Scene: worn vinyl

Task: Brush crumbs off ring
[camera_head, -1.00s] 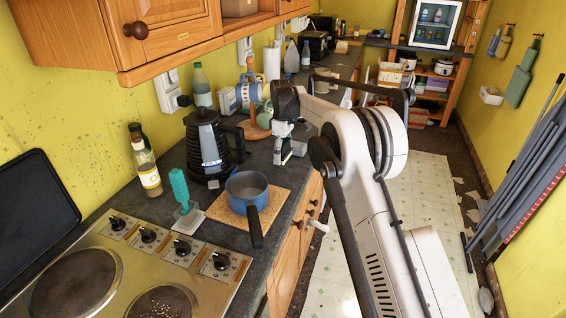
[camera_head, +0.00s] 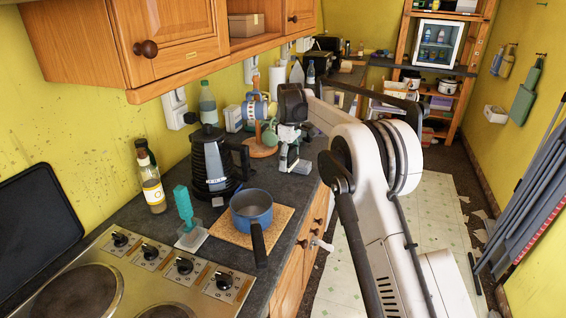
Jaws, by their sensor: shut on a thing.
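The front hob ring (camera_head: 166,311) is cut off by the bottom edge. Only its far rim shows, and its crumbs are out of view. A teal-handled tool (camera_head: 184,204), possibly a brush, stands handle up on a pale square base beside the pan. My gripper (camera_head: 289,160) is over the counter, right of the kettle and well beyond the hob. It points down and is shut on what looks like a small grey block (camera_head: 291,174). The fingertips are too small to see clearly.
A blue pan (camera_head: 251,208) stands on a cork mat (camera_head: 283,222), its handle towards the counter's front edge. Wall cupboards (camera_head: 200,35) overhang. The floor (camera_head: 430,230) at right is mostly clear.

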